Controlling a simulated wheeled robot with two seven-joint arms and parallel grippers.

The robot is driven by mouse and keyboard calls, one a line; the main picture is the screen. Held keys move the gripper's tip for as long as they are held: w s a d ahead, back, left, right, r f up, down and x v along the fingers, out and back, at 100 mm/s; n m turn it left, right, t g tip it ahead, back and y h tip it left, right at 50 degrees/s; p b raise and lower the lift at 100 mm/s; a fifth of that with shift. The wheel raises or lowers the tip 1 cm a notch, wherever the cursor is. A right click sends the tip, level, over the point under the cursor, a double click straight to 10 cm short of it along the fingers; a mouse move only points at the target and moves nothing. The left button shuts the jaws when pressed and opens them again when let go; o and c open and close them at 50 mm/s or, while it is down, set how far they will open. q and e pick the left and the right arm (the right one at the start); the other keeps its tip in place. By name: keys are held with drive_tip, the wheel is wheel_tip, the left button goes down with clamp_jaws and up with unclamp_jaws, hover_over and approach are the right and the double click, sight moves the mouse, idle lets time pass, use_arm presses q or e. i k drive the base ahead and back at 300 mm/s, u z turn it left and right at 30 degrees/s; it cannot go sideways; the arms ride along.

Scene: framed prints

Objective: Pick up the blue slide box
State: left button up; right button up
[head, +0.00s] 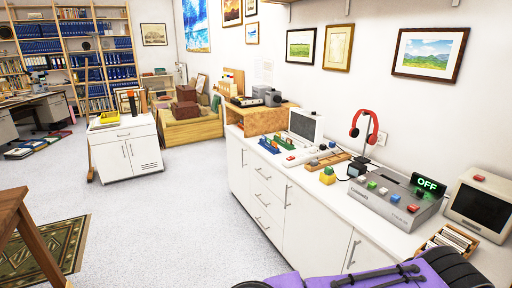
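I cannot pick out a blue slide box with certainty in the head view. A small blue item (268,145) stands among small coloured pieces on the long white counter (335,198), but it is too small to identify. A wooden box (447,241) with a row of upright cards or slides sits at the counter's right end, and it does not look blue. Neither gripper is in view. Only a purple and black part of my own arm shows at the bottom right edge.
A grey console (395,199) with coloured buttons and an OFF sign, red headphones (364,128) on a stand, and a beige monitor (480,207) crowd the counter. A white cabinet (126,148) stands at left. Shelves with blue binders (85,60) are far back. The grey floor (180,220) between is open.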

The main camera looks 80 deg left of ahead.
sight(273, 150)
drive_tip(key=u, duration=3.45)
drive_tip(key=i, duration=2.9)
drive_tip(key=z, duration=0.55)
